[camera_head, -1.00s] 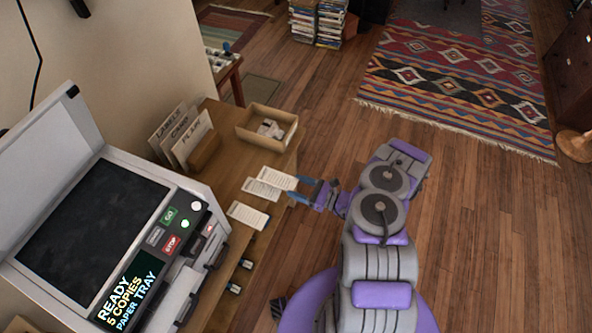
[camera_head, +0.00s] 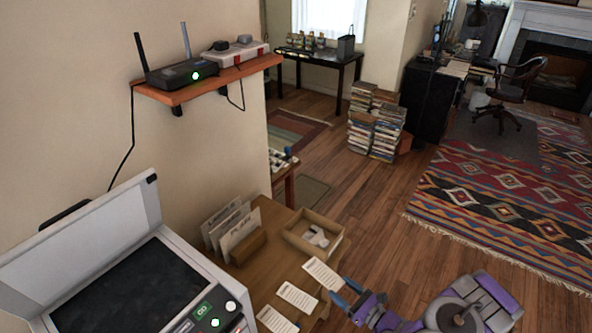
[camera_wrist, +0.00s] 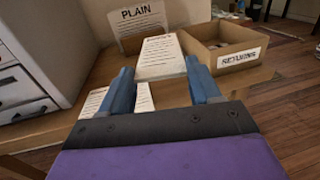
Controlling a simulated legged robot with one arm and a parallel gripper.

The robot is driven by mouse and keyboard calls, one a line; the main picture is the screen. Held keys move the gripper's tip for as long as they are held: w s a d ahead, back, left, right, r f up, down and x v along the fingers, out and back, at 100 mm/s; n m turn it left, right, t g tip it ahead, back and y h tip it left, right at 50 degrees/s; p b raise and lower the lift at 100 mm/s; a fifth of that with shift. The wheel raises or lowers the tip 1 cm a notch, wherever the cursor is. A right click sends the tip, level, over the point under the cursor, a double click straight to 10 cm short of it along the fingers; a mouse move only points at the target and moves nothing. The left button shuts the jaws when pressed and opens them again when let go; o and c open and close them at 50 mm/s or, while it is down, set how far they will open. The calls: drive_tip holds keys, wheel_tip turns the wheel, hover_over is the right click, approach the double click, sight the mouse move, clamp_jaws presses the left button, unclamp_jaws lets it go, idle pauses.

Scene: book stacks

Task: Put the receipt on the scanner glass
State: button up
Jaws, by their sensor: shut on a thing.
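The scanner (camera_head: 200,262) stands at the left in the head view with its lid (camera_head: 85,235) raised. Its dark glass (camera_head: 130,290) is bare where it shows. My gripper (camera_head: 345,293) is at the right edge of the wooden table, shut on a white printed receipt (camera_head: 322,273). In the wrist view the receipt (camera_wrist: 160,55) sits between the blue fingertips of my gripper (camera_wrist: 159,68). Two more printed slips, a middle one (camera_head: 298,296) and a nearer one (camera_head: 276,320), lie on the table closer to the scanner.
A cardboard box (camera_wrist: 222,43) labelled RETURNS and a holder of upright cards (camera_head: 232,228) stand at the table's back. A shelf (camera_head: 210,80) with a router is on the wall. Book stacks (camera_head: 375,125) stand farther off.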

drive_tip(key=w+r+m+t+h, duration=0.1)
drive_tip(key=w+r, duration=0.3)
drive_tip(key=r, duration=0.8)
drive_tip(key=w+a+r+m+t+h, duration=0.1)
drive_tip(key=w+r+m+h, duration=0.1)
drive_tip(key=r, duration=1)
drive_tip(key=shift+w+a+r+t, duration=0.15)
drive_tip(key=shift+w+r+t, duration=0.2)
drive_tip(key=shift+w, duration=0.55)
drive_tip(key=shift+f, duration=0.1)
